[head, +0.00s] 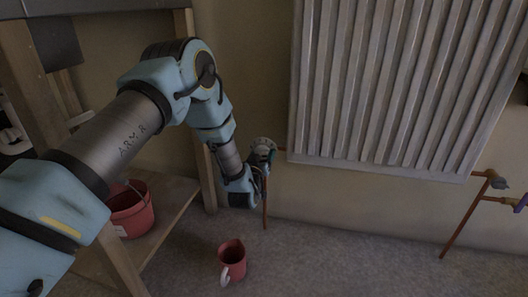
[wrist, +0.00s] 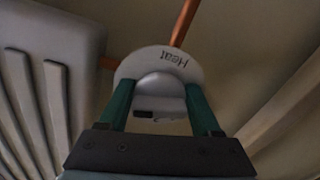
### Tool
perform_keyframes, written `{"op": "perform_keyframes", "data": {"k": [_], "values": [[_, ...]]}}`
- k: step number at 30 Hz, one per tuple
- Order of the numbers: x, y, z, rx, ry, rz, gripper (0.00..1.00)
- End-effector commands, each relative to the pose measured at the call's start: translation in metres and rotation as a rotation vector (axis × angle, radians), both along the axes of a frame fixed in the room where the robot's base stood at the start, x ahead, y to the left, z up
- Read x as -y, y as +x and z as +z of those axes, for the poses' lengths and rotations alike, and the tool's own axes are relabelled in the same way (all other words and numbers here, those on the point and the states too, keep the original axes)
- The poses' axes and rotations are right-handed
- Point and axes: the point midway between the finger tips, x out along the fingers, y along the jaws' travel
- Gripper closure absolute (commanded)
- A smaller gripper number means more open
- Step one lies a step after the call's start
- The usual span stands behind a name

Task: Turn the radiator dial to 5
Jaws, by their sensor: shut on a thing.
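A dark slot-like mark shows on the knob's near face. No numbers are legible, so I cannot tell the setting. In the head view the dial (head: 263,144) is small, at the radiator's lower left, with my gripper (head: 262,160) at it, partly hidden by my wrist.
The ribbed white radiator (head: 380,158) hangs on the wall to the right of my arm. A red mug (head: 232,258) stands on the floor. A red bucket (head: 130,212) sits on a wooden shelf (head: 172,205).

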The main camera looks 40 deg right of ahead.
Motion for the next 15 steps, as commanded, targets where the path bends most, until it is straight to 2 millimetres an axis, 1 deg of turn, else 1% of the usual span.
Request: {"op": "perform_keyframes", "data": {"k": [14,15], "values": [[-0.0008,-0.0001,-0.0015,0.012,0.011,0.0,0.9],[-0.0008,-0.0001,-0.0015,0.012,0.011,0.0,0.33]]}}
